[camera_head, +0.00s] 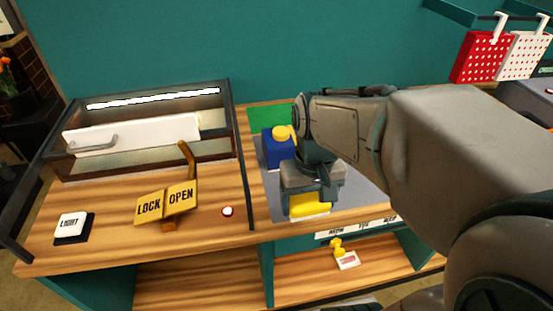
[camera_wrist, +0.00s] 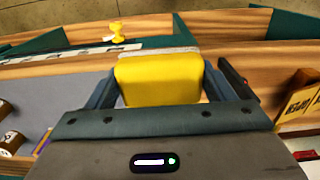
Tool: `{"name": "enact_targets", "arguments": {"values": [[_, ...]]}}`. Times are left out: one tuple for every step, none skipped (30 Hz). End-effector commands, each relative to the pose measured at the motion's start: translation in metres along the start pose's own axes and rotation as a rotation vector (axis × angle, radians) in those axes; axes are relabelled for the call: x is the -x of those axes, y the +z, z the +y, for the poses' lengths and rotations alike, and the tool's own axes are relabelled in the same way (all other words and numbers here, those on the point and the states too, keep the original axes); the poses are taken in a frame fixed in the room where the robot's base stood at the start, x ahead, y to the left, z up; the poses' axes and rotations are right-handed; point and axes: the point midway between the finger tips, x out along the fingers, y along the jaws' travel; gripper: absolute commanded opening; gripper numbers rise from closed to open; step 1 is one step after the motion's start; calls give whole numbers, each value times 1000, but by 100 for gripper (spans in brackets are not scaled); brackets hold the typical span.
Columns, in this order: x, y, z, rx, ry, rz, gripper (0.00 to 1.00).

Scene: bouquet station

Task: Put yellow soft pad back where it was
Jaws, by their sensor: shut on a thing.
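The yellow soft pad (camera_head: 309,204) is a rounded yellow block with a pale layer along one edge. My gripper (camera_head: 311,197) is shut on it, above the front part of the grey mat (camera_head: 277,205). In the wrist view the pad (camera_wrist: 157,80) sits between the two fingers of my gripper (camera_wrist: 158,88). Whether the pad touches the surface below cannot be told. My arm hides much of the right side of the counter.
A blue block with a yellow top (camera_head: 276,152) stands behind my gripper. A LOCK/OPEN lever (camera_head: 167,203) and a glass-fronted case (camera_head: 145,130) are to the left. A small yellow figure (camera_head: 337,247) is on the shelf below.

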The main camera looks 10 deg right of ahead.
Motion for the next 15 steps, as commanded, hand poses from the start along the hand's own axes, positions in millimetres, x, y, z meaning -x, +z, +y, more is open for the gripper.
{"name": "enact_targets", "arguments": {"values": [[-1, 0, 0, -2, 0, -1, 55], [-2, -2, 1, -3, 0, -2, 55], [-4, -5, 1, -4, 0, -4, 55], [-6, -8, 1, -4, 0, -5, 55], [-8, -12, 1, -5, 0, -5, 55], [-12, -18, 1, -5, 0, -7, 55], [-15, -22, 1, -6, 0, -6, 55], [-17, -27, 1, -6, 0, -7, 55], [-20, -34, 1, -7, 0, -6, 55], [-23, -38, 1, -7, 0, -6, 55], [-26, -42, 1, -6, -1, -7, 55], [-30, -48, 1, -6, -1, -5, 55], [-32, -53, 1, -6, -1, -6, 55], [-35, -57, 0, -5, -1, -5, 55], [-38, -63, 0, -4, 0, -5, 55]]}}
